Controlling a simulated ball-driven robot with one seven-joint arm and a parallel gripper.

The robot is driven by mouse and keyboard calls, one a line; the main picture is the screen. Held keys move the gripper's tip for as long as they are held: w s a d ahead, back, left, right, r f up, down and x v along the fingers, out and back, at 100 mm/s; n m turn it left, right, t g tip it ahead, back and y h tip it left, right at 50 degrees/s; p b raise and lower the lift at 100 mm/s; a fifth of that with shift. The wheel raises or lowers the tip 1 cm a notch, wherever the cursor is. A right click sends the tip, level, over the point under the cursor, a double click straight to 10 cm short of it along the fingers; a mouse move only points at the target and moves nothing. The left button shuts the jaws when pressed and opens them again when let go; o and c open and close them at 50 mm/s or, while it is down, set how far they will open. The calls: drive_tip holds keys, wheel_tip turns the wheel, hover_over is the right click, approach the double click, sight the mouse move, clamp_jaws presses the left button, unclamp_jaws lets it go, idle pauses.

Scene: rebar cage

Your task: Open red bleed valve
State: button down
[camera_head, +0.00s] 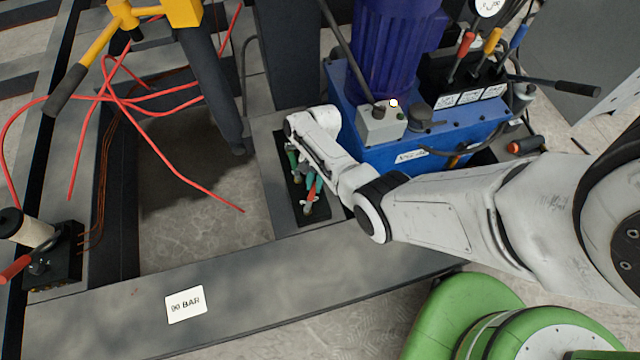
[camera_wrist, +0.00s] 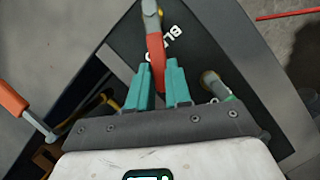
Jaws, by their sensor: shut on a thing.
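The red bleed valve lever (camera_wrist: 156,52) rises between my gripper's teal fingers (camera_wrist: 159,82) in the wrist view. My gripper is shut on this lever. The lever's top end meets a metal fitting with a yellowish part (camera_wrist: 152,12). A black plate (camera_wrist: 187,50) with partly covered white lettering lies behind it. In the head view the red lever (camera_head: 312,187) shows small on the narrow black plate (camera_head: 312,216), beside my white wrist. My wrist and the fingers hide part of the plate there.
A blue hydraulic unit (camera_head: 412,160) with levers stands just behind my arm. Red cables (camera_head: 165,95) cross the frame. A grey beam (camera_head: 240,285) runs in front.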

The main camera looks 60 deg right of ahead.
drive_tip(key=w+n, duration=0.1)
drive_tip(key=n, duration=0.1)
drive_tip(key=w+a+n+g+b, duration=0.1)
drive_tip(key=shift+w+n+h, duration=0.15)
drive_tip(key=shift+n+h, duration=0.15)
drive_tip(key=shift+n, duration=0.1)
drive_tip(key=shift+w+a+n+g+h+b, duration=0.25)
drive_tip(key=shift+w+a+n+b, duration=0.1)
drive_tip(key=shift+n, duration=0.4)
drive_tip(key=shift+w+a+n+g+h+b, duration=0.15)
drive_tip(key=shift+w+a+n+g+b, duration=0.15)
drive_tip(key=shift+n, duration=0.45)
drive_tip(key=shift+w, duration=0.1)
drive_tip(key=c, duration=1)
unclamp_jaws()
drive_tip(key=shift+c, duration=0.2)
drive_tip(key=p+v, duration=0.3)
drive_tip(key=v, duration=0.7)
drive_tip(key=shift+r, duration=0.35)
drive_tip(key=shift+w, duration=0.1)
